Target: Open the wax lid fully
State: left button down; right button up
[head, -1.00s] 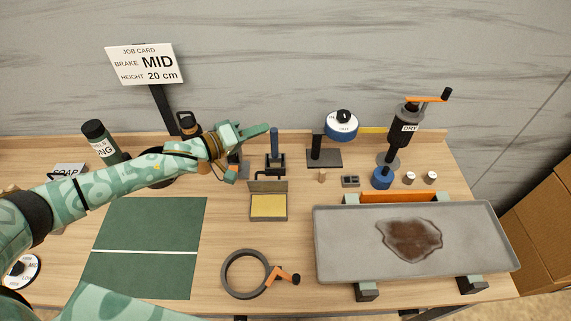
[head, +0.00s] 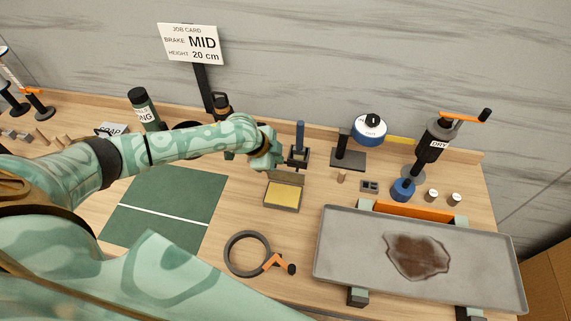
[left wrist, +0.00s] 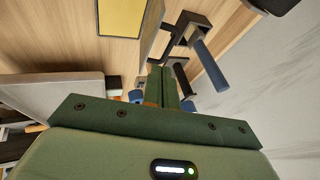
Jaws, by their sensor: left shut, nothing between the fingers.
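My right gripper is not in view.
A stand with a blue handle (head: 300,137) is right behind the box, close to my gripper. A grey ring with an orange clamp (head: 247,253) lies in front. A stained grey tray (head: 350,260) is at right, a green mat (head: 155,200) at left.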

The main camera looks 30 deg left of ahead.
aim_at(282, 172)
pick_arm(q)
jog(key=b+x, duration=0.1)
jog(key=x, duration=0.3)
jog(key=shift+a+f, duration=0.1)
jog(key=shift+f, duration=0.15)
jog(key=shift+w+f, duration=0.3)
jog(key=shift+f, duration=0.05)
jog(key=shift+w, duration=0.1)
jog(key=shift+w+b, duration=0.25)
jog(key=shift+b, duration=0.15)
